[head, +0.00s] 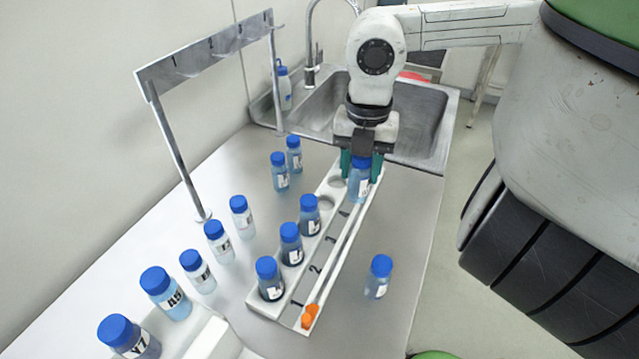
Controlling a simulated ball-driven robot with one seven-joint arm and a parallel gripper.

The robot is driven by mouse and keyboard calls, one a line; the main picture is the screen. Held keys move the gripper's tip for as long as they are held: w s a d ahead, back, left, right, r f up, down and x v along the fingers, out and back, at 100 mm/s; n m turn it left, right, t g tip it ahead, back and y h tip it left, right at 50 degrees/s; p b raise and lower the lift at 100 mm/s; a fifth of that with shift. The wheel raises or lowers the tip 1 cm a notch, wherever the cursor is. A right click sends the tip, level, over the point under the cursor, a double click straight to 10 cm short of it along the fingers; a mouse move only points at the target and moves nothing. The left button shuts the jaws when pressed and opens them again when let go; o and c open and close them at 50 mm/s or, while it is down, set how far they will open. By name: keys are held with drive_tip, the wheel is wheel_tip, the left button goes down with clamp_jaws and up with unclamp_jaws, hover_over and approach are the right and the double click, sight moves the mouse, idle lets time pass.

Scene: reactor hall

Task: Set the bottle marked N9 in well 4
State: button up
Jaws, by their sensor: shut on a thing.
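My gripper (361,165) has its teal fingers shut on a blue-capped bottle (359,186) and holds it upright over the far right part of the white rack (259,309). The held bottle's label is too small to read, so I cannot tell whether it says N9. The rack has a row of round wells with numbers along its right side. Wells 1, 2 and 3 each hold a blue-capped bottle (270,284). Well 4 (326,202) is empty, left of the held bottle. Another empty well (337,182) lies beyond it; my gripper partly hides the far end.
Several blue-capped bottles (241,219) stand left of the rack, and one (377,283) stands right of it. An orange object (310,316) lies at the rack's near end. A metal frame (178,150) rises at the left. A sink (415,120) lies behind.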

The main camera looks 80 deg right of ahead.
drive_tip(key=shift+w+d+f+p, duration=0.5)
drive_tip(key=shift+w+d+f, duration=0.6)
drive_tip(key=shift+f, duration=0.7)
drive_tip(key=shift+w+d+f+p, duration=0.5)
drive_tip(key=shift+w+d+f, duration=0.25)
drive_tip(key=shift+w+f, duration=0.85)
drive_tip(key=shift+w+d+f+p, duration=0.5)
drive_tip(key=shift+w+d+f, duration=0.5)
drive_tip(key=shift+f, duration=1.05)
drive_tip(key=shift+f, duration=0.2)
drive_tip(key=o, duration=1.1)
drive_tip(key=shift+r, duration=0.1)
